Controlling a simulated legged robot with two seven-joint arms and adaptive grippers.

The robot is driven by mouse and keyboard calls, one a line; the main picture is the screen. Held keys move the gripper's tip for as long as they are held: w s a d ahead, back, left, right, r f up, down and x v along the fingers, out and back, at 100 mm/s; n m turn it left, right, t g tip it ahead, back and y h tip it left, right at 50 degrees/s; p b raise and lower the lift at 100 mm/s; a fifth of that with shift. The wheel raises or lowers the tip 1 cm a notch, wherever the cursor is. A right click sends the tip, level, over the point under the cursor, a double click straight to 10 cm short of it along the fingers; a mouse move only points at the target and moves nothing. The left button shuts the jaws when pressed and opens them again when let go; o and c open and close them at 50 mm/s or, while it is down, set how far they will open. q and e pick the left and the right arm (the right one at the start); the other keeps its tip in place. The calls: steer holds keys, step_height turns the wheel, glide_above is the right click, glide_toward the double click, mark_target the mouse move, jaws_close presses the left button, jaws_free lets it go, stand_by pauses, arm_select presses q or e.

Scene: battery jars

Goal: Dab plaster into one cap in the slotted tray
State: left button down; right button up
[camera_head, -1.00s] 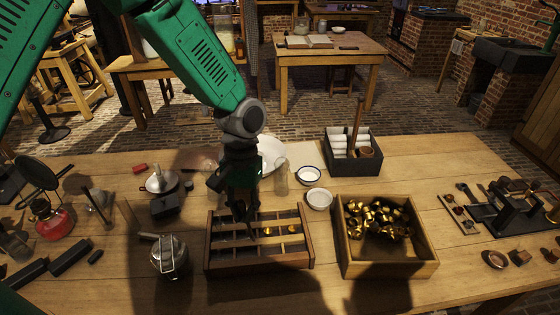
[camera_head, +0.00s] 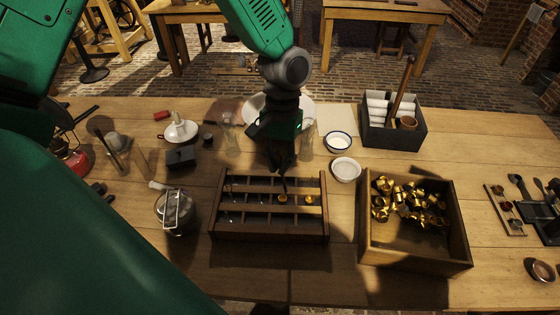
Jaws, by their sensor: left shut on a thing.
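The slotted tray (camera_head: 228,237) is dark wood with several compartments and stands at the middle of the table. Two brass caps show in its right half: a left cap (camera_head: 282,198) and a right cap (camera_head: 309,201). My left gripper (camera_head: 282,168) is over the tray's back edge, shut on a thin dark tool (camera_head: 285,186). The tool points down, its tip at or just above the left cap; I cannot tell whether they touch. The fingers hide most of the tool. A white bowl (camera_head: 345,170) and a dark-rimmed bowl (camera_head: 338,141) stand behind, to the right. My right gripper is out of view.
A wooden box (camera_head: 368,225) of brass caps stands right of the tray. A dark box (camera_head: 378,136) with white rolls is behind it. A metal pot (camera_head: 174,212) stands left of the tray. Clear glasses (camera_head: 306,137) stand close by the gripper. The front table strip is clear.

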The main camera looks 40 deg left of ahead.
arm_select(q)
steer(key=shift+s+a+f, duration=0.1)
steer(key=shift+s+f, duration=0.05)
steer(key=shift+f, duration=0.2)
steer(key=shift+s+d, duration=0.1)
steer(key=shift+d, duration=0.25)
steer(key=shift+a+f, duration=0.1)
steer(key=shift+a, duration=0.45)
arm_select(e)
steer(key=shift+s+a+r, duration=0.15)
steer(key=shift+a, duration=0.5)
arm_select(q)
steer(key=shift+p, duration=0.3)
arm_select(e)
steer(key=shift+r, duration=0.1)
arm_select(q)
steer(key=shift+d, duration=0.25)
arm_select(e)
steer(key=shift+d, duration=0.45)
